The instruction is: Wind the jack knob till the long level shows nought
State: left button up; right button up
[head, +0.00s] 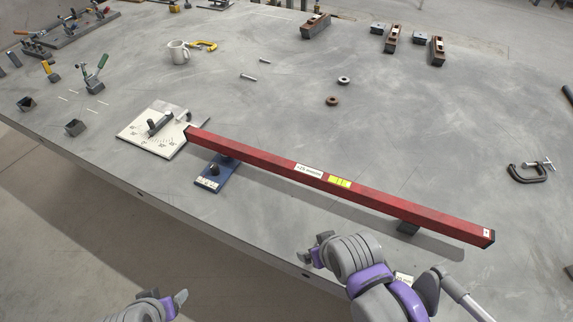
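The long level is a red bar (265,158) lying diagonally across the table's front, with a white label (309,170) and a yellow-green vial (340,182) near its middle. The vial's bubble is too small to read. Its left end rests over the jack, a blue base (208,184) with a black knob (215,169) just in front of the bar. Its right end sits on a dark block (408,228). My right gripper (314,248) is open and empty at the table's front edge, right of the knob. My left gripper (166,296) is open and empty, low before the table.
A white plate (140,140) with a dark handle stands behind the bar's left end. The table's middle is mostly clear.

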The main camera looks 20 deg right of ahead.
aim_at(214, 167)
jog(key=i+j+z, duration=0.25)
jog(key=z, duration=0.15)
jog(key=i+j+z, duration=0.45)
jog(key=k+l, duration=0.05)
jog(key=l, duration=0.05)
